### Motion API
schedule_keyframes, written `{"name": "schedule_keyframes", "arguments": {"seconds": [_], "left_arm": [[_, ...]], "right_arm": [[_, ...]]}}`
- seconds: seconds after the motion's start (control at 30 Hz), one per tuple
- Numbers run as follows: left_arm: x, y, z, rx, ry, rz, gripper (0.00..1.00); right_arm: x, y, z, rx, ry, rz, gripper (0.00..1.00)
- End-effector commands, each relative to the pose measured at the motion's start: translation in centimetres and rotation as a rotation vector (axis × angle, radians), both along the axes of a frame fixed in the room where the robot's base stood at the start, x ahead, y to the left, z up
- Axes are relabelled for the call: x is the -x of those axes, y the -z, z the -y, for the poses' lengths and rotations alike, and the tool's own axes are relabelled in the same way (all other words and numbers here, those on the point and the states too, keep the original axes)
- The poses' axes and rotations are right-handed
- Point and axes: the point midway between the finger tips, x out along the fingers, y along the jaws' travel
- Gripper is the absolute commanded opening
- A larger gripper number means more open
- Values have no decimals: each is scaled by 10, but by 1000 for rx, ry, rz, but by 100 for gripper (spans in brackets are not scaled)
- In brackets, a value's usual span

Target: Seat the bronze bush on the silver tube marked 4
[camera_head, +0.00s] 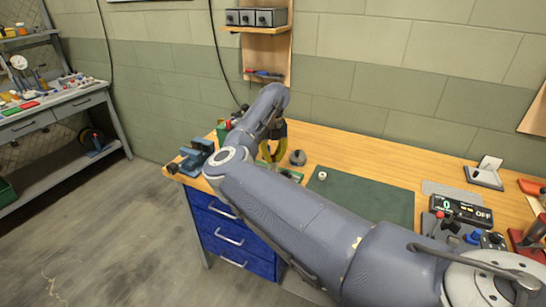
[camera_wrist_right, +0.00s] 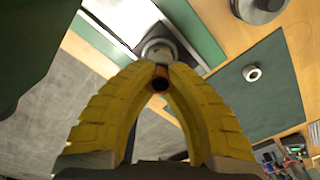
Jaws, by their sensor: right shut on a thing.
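My right gripper (camera_wrist_right: 161,72) is shut on the bronze bush (camera_wrist_right: 160,82), a small orange-brown piece between its yellow fingertips. A round silver end (camera_wrist_right: 159,49), which looks like a silver tube, shows just beyond the fingertips, in line with the bush. I cannot tell whether the two touch, and no number is readable on it. In the head view my right gripper (camera_head: 272,153) is over the left part of the bench, partly behind my arm; the bush and tube are hidden there. My left gripper is not in view.
A pale ring (camera_head: 322,175) lies on the dark green mat (camera_head: 370,196). A dark round object (camera_head: 297,157) stands near the gripper. A blue vise (camera_head: 192,158) is at the bench's left end. A control box (camera_head: 461,212) stands at right. The mat is mostly clear.

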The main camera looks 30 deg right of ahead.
Motion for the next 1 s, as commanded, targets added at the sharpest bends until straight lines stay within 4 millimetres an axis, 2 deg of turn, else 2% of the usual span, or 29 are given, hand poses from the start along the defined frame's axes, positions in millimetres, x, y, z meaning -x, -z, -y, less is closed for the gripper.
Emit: {"name": "schedule_keyframes", "arguments": {"seconds": [0.17,0.2,0.4,0.73,0.87,1.0], "left_arm": [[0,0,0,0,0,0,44],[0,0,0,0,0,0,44],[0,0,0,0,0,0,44],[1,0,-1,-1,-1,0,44],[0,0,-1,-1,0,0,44],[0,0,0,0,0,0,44]], "right_arm": [[0,0,0,0,0,0,0],[0,0,0,0,0,0,16],[0,0,0,0,0,0,36],[0,-5,0,0,0,1,36],[-1,-21,-1,-1,0,3,36],[-1,-45,-1,-1,-1,3,36]]}}
